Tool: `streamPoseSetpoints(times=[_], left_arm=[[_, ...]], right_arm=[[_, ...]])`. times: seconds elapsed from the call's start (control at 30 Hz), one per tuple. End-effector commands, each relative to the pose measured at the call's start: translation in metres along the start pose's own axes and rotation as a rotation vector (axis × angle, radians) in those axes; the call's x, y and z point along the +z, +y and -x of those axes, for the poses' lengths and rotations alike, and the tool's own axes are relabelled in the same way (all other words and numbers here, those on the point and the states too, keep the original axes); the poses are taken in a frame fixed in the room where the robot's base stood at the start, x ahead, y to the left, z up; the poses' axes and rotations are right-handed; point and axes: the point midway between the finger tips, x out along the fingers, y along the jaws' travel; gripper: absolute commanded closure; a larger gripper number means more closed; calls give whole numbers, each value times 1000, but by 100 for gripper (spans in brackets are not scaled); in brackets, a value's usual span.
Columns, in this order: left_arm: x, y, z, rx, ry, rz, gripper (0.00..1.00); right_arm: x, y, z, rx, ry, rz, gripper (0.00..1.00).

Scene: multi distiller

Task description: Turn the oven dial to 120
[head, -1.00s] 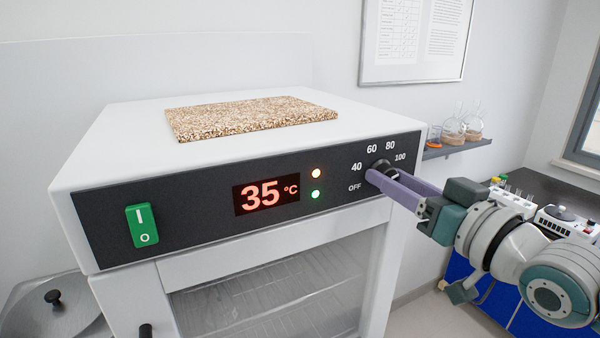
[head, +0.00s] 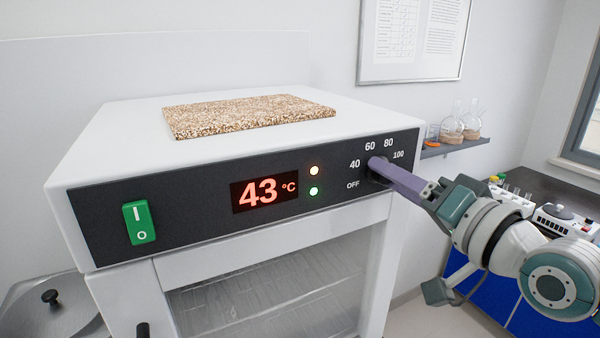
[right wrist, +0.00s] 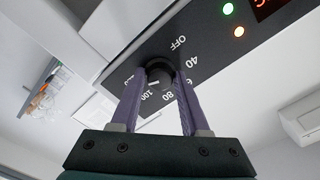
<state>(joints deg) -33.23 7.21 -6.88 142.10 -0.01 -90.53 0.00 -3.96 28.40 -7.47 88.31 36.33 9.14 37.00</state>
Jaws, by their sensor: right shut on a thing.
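The oven (head: 110,180) is white with a dark control panel. Its red display (head: 265,193) reads 43 °C. In the right wrist view the two fingers (right wrist: 165,82) sit on either side of the dial (right wrist: 158,68). My left gripper is not in view.
A green power switch (head: 140,222) is at the panel's left, and two small lights glow beside the display. A speckled slab (head: 250,115) lies on the oven top. A wall shelf with flasks (head: 455,128) and a dark bench (head: 520,182) with lab items are at right.

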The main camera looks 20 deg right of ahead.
Motion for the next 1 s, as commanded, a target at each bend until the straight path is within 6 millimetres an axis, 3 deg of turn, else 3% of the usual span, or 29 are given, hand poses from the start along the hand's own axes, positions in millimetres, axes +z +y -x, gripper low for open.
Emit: streamPoseSetpoints(times=[0.43, 0.47, 0.5, 0.7, 1.0], left_arm=[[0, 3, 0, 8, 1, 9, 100], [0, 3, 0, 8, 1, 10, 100], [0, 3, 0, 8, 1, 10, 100], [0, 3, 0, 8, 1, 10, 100], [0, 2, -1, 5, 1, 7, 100]], right_arm=[[2, 3, 0, 8, -6, -11, 100], [2, 3, 0, 8, -6, -11, 52], [2, 3, 0, 7, -6, -11, 48], [1, 1, 0, 4, -3, -10, 28], [1, 1, 4, 2, -2, -9, 28]])
